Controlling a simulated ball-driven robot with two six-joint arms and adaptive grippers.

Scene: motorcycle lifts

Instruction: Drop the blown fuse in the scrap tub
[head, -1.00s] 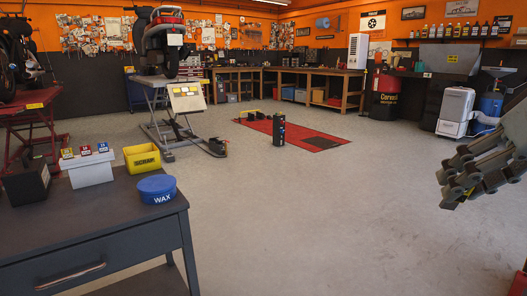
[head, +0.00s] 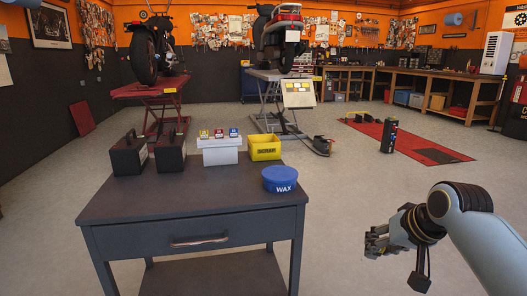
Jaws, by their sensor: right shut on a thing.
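The yellow scrap tub (head: 265,148) stands upright on the grey table (head: 190,203), at its back right. Its open top faces up, and I see nothing in it. Beside it is a white box (head: 220,152) with yellow (head: 204,134), red (head: 219,133) and blue (head: 233,132) fuse-like pieces on top. My right gripper (head: 376,244) is off the table to the right, apart from the tub. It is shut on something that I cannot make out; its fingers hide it. I cannot identify the blown fuse. My left gripper is out of view.
A blue wax tin (head: 280,180) sits at the table's right edge, in front of the tub. Two black boxes (head: 129,156) stand at the back left. The table's front is clear. Motorcycle lifts (head: 155,93) and a red mat (head: 430,153) lie beyond.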

